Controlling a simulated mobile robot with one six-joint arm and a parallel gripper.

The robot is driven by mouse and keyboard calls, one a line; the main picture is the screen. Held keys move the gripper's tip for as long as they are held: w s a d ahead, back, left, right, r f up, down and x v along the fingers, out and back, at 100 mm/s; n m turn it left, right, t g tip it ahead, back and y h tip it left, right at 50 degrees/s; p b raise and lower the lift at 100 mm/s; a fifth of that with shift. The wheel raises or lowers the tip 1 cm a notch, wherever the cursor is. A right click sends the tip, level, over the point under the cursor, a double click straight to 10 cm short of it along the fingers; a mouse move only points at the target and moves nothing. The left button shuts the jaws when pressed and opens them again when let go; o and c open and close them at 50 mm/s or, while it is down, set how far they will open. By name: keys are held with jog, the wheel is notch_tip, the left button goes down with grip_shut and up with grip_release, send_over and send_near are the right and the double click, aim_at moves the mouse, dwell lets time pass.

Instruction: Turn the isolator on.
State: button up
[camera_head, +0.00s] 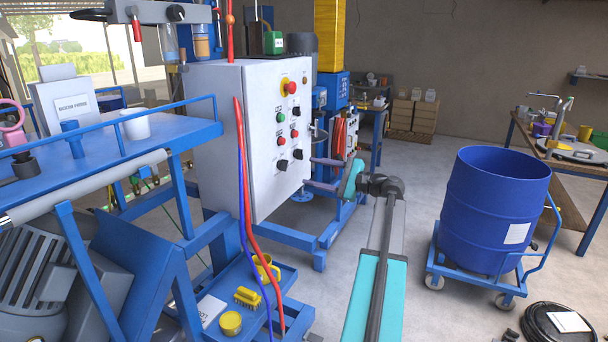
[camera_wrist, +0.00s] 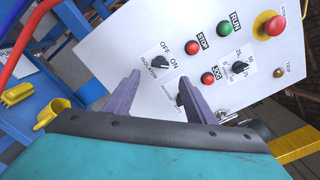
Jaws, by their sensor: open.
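The isolator (camera_wrist: 160,62) is a black rotary knob with OFF and ON labels on the sloping face of a pale control box (camera_wrist: 120,40). In the head view the isolator (camera_head: 283,165) is the lower-left knob of the box (camera_head: 215,120). Its pointer is too small to read surely. My gripper (camera_wrist: 159,79) is open and empty, with its two purple fingers pointing at the panel. The knob appears just beyond the fingertips, roughly between them; contact cannot be told. In the head view my gripper (camera_head: 309,172) is just right of the panel.
A second black knob (camera_wrist: 181,98) sits near the right finger. Buttons and a red emergency stop (camera_wrist: 269,25) lie farther right. Red and blue hoses (camera_head: 245,190) hang along the box's left edge.

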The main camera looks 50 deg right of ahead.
jog(key=shift+b+v, duration=0.5)
jog(key=shift+v, duration=1.9)
